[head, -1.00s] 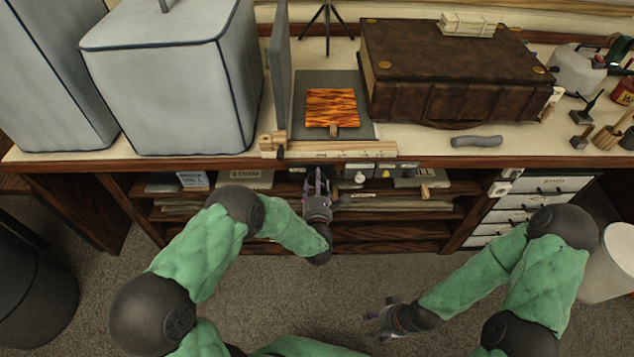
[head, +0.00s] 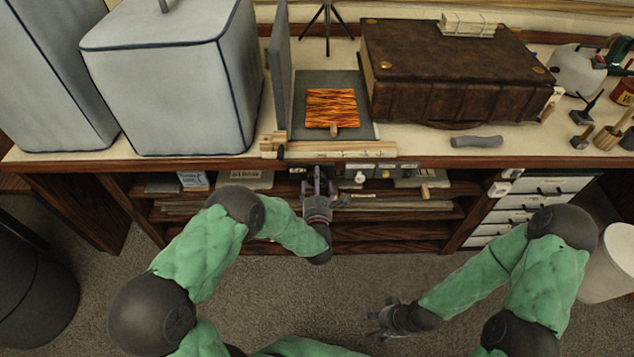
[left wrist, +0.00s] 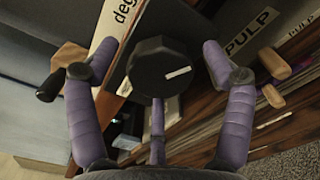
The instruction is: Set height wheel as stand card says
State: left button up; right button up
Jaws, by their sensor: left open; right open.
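A round black knob (left wrist: 160,68) with a white pointer line sits between the fingers of my left gripper (left wrist: 158,75) in the left wrist view. The fingers are open on either side of it; I cannot tell whether they touch. A label strip reading "deg" (left wrist: 122,25) is just beyond it. I cannot tell whether this knob is the height wheel. In the head view my left gripper (head: 318,180) is at the control panel (head: 375,164) under the table's front edge. My right gripper (head: 375,326) is open and empty above the floor. No readable stand card shows.
An orange patterned square (head: 332,108) lies on a grey board behind the edge, beside a large brown book (head: 450,75). A wooden rail (head: 340,149) lies at the front edge. Shelves (head: 390,228) are below. Wooden-tipped levers (left wrist: 274,63) flank the right finger.

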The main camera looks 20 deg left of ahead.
pick_arm(q)
jog(key=v, duration=1.2)
dwell(0.5)
jog(key=s+d+f+m+g+h+p, duration=0.1)
jog(key=s+f+m+g+h+p, duration=0.25)
jog(key=m, duration=0.55)
jog(key=d+f+m+g+h+p, duration=0.1)
jog(key=f+m+g+h, duration=0.1)
jog(key=f+m+g, duration=0.45)
jog(key=s+d+f+m+g+h+p, duration=0.1)
jog(key=s+m+g, duration=0.2)
jog(key=s+m, duration=0.4)
jog(key=s+d+f+m+g+h+p, duration=0.1)
jog(key=s+m+g, duration=0.3)
jog(key=s+m, duration=0.4)
jog(key=shift+s+f+h+p, duration=0.4)
jog(key=shift+s+h+p, duration=0.1)
jog(key=shift+h, duration=0.25)
